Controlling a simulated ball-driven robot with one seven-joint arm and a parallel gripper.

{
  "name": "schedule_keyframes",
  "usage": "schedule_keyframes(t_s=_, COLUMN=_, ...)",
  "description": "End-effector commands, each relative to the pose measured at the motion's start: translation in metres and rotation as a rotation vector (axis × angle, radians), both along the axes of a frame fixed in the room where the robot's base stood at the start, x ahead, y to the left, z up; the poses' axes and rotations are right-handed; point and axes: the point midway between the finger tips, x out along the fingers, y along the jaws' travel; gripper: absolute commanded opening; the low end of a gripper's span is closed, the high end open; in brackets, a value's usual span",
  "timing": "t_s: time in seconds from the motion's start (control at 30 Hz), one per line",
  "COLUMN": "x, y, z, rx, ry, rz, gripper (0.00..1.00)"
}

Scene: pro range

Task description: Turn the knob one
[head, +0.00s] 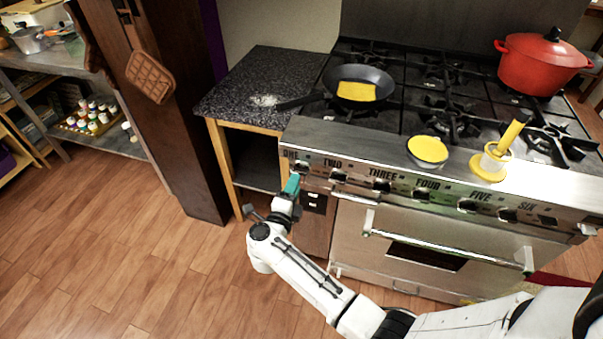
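The range's front panel carries a row of dark knobs under the printed labels ONE to SIX. Knob one (303,166) is at the far left end of the panel, just right of the label ONE. My gripper (293,182), with teal fingertips, is in front of the left end of the panel, a little below and left of knob one in the picture. Whether the fingertips touch the knob cannot be told. The fingers are small and seen from behind, so their opening does not show.
A frying pan (358,84) with yellow content and a red pot (541,61) stand on the burners. A yellow-topped bowl (427,152) and a yellow holder (490,165) stand on the front ledge. A dark-topped counter (240,95) stands left of the range. The wooden floor at left is clear.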

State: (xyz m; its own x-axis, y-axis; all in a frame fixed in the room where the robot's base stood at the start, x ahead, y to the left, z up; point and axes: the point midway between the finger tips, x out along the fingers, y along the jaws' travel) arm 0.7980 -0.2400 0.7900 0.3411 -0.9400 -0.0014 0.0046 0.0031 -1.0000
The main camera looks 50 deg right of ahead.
Motion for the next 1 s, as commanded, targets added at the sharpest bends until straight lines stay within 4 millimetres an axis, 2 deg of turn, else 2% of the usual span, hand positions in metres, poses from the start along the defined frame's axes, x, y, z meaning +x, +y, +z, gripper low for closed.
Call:
schedule_keyframes(t_s=0.2, x=0.007, y=-0.020, z=0.002, rx=-0.003, ry=0.001, rz=-0.001, gripper=0.36)
schedule_keyframes(t_s=0.5, x=0.015, y=-0.040, z=0.002, rx=-0.004, ry=0.004, rz=-0.001, gripper=0.36)
schedule_keyframes(t_s=1.0, x=0.017, y=-0.045, z=0.002, rx=-0.003, ry=0.005, rz=0.000, gripper=0.36)
